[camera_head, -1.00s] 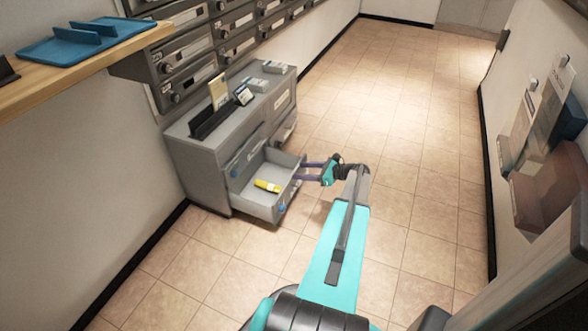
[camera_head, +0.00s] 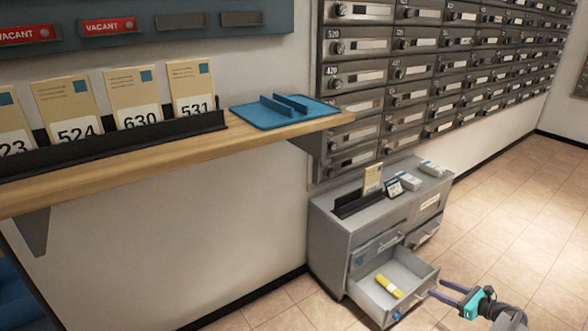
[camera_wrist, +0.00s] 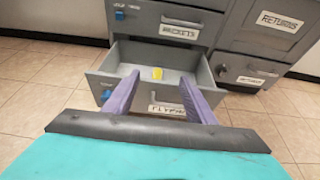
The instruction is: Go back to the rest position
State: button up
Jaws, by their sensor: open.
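My gripper (camera_head: 452,293) is open and empty, with its two purple fingers apart, just in front of the pulled-out lower drawer (camera_head: 370,294) of the grey cabinet (camera_head: 332,236). In the wrist view my gripper (camera_wrist: 155,97) points at the open drawer (camera_wrist: 110,80), its fingers overlapping the drawer front; I cannot tell whether they touch it. A yellow object (camera_head: 389,286) lies on the drawer floor. It also shows in the wrist view (camera_wrist: 157,73), partly hidden by the drawer front.
A wooden shelf (camera_head: 270,133) at the left holds a blue tray (camera_head: 255,116) and several numbered cards. The cabinet top carries a black card holder (camera_head: 358,204) and small boxes. Mailboxes (camera_head: 360,76) line the wall. Tiled floor (camera_head: 500,235) is clear at the right.

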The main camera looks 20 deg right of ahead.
jog(key=w+a+r+n+g+y+p, duration=0.1)
jog(key=w+a+r+n+y+p, duration=0.2)
jog(key=w+a, duration=0.65)
jog(key=w+a+r+n+g+y+p, duration=0.15)
jog(key=w+a+p, duration=0.5)
jog(key=a, duration=0.65)
jog(key=a+n+g+y+p, duration=0.35)
jog(key=a+g+p, duration=0.3)
jog(key=a, duration=1.95)
jog(key=s+a+r+n+g+h+p, duration=0.1)
jog(key=s+a+n+g+h+p, duration=0.2)
jog(key=s+a+n+g+p, duration=0.95)
jog(key=s+a+r+n+t+h, duration=0.25)
jog(key=s+a, duration=0.55)
jog(key=s, duration=0.5)
jog(key=s+d+n+h, duration=0.6)
jog(key=s+d+n, duration=0.1)
jog(key=n, duration=0.3)
jog(key=shift+d+r, duration=0.3)
jog(key=shift+d, duration=0.4)
